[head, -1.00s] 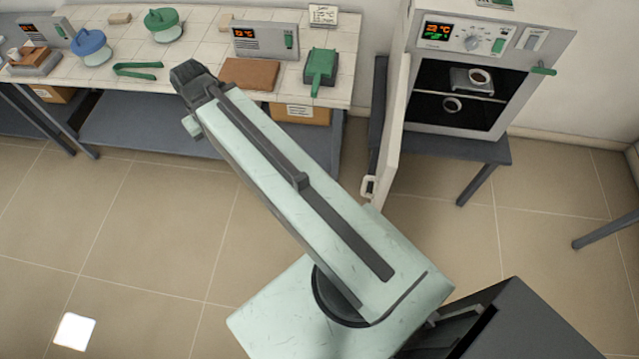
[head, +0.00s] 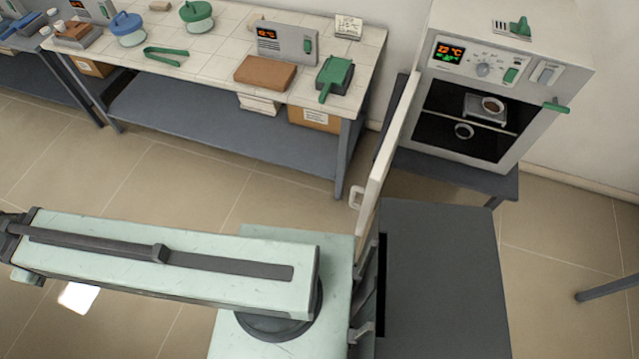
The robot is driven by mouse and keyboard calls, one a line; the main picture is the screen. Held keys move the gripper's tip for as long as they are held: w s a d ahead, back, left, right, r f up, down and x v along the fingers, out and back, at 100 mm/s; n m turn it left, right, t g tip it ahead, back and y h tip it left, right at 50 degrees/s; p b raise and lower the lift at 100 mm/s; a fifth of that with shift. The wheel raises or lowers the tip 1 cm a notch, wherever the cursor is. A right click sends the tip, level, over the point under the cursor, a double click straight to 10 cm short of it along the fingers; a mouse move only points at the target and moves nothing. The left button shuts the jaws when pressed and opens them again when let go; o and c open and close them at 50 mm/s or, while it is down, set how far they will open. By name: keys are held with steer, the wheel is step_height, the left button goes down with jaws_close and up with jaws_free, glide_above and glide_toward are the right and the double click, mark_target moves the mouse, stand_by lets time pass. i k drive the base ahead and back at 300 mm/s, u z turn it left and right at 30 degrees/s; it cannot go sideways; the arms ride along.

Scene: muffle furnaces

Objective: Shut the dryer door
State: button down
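The dryer (head: 545,110) stands at the right on a low dark stand, with an orange-lit display on its front panel. Its door (head: 388,150) is swung wide open on the left side and shows nearly edge-on, with a pale handle (head: 356,197) near its free end. Inside the open chamber, a small cup (head: 491,106) sits on a block on the shelf, and another round piece (head: 464,131) is lower down. My arm reaches to the left, away from the door. My gripper's fingers are not visible; the arm runs out of the left edge.
The dryer stand (head: 450,172) is close to my body. Open floor lies at the left and right.

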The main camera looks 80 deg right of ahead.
mark_target(377, 176)
steer(key=u, duration=0.1)
steer(key=i, duration=1.35)
steer(key=z, duration=2.4)
